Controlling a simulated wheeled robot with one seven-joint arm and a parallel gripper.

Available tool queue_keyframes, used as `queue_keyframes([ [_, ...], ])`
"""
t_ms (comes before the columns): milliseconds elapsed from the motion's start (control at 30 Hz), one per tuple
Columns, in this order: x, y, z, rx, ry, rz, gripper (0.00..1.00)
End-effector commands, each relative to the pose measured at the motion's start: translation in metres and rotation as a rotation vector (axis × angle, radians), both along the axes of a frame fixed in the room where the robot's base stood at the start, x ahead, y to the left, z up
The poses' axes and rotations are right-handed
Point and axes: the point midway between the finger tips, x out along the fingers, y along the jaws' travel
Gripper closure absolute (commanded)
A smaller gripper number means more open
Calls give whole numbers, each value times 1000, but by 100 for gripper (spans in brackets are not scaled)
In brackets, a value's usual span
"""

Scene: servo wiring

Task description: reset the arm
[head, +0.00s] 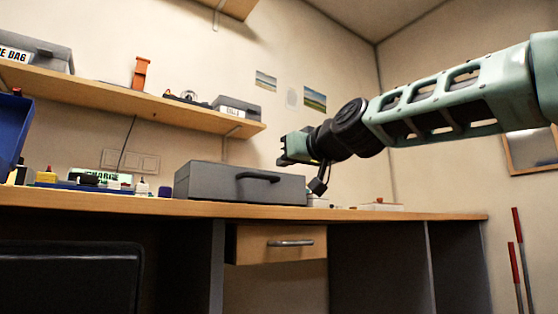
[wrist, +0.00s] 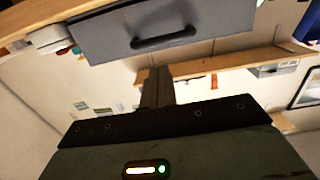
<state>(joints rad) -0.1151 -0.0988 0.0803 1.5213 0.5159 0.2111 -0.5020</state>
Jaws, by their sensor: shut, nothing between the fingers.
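My arm reaches in from the right in the head view. My gripper (head: 284,153) is at its left end, raised above the workbench (head: 400,214) and just above the right part of a grey case (head: 215,182) in the picture. In the wrist view my gripper (wrist: 157,72) is shut and empty, its fingers together. The grey case with its dark handle (wrist: 165,40) shows at the top of that view, apart from the fingers.
A wall shelf (head: 110,95) with boxes and an orange item (head: 140,73) is at the upper left. A blue bin (head: 12,130) and several small items crowd the bench's left end. A drawer (head: 280,243) sits under the bench. The bench's right end is mostly clear.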

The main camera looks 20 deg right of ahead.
Motion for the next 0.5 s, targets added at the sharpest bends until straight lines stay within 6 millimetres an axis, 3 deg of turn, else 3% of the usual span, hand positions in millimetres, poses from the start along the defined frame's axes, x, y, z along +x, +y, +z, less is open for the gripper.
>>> queue_keyframes([
  [200,-40,-11,-14,1,-3,2,100],
  [500,-61,-19,-22,1,-3,0,100],
])
